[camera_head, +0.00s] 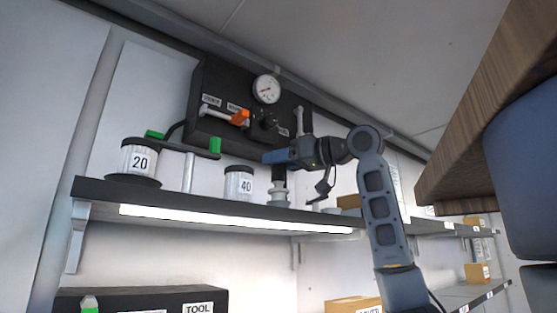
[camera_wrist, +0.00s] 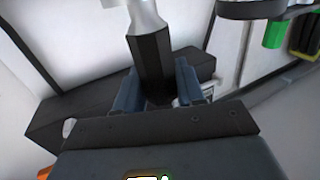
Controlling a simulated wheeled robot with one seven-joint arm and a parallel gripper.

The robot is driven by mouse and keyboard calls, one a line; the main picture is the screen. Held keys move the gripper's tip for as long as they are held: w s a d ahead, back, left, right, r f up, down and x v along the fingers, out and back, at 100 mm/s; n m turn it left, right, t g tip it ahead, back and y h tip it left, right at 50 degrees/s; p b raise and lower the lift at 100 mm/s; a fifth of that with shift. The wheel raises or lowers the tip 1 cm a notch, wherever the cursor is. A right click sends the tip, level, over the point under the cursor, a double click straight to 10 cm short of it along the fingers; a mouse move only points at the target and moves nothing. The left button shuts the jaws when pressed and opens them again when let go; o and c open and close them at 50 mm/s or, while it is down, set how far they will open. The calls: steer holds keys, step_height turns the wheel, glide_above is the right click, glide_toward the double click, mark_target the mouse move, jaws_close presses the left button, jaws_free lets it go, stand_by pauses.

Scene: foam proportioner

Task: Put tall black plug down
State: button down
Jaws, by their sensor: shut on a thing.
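My gripper (camera_head: 275,156) is above the upper shelf, shut on the tall black plug (camera_head: 279,174). In the wrist view the plug (camera_wrist: 151,58) is a dark faceted body with a silver end, held between the two blue fingers of the gripper (camera_wrist: 158,88). In the head view the plug hangs upright under the fingers. The plug's top is hidden by the gripper.
The upper shelf (camera_head: 200,205) carries a canister marked 20 (camera_head: 140,158), a canister marked 40 (camera_head: 239,184) and a green-ended T-shaped piece (camera_head: 187,150). A black wall panel with a gauge (camera_head: 266,89) and an orange-handled lever (camera_head: 238,118) stands close behind my gripper.

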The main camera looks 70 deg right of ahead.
steer(key=shift+f, duration=0.35)
steer(key=shift+f+b, duration=0.3)
steer(key=shift+b, duration=0.1)
steer(key=c, duration=0.7)
jaws_free()
steer(key=shift+r, duration=0.1)
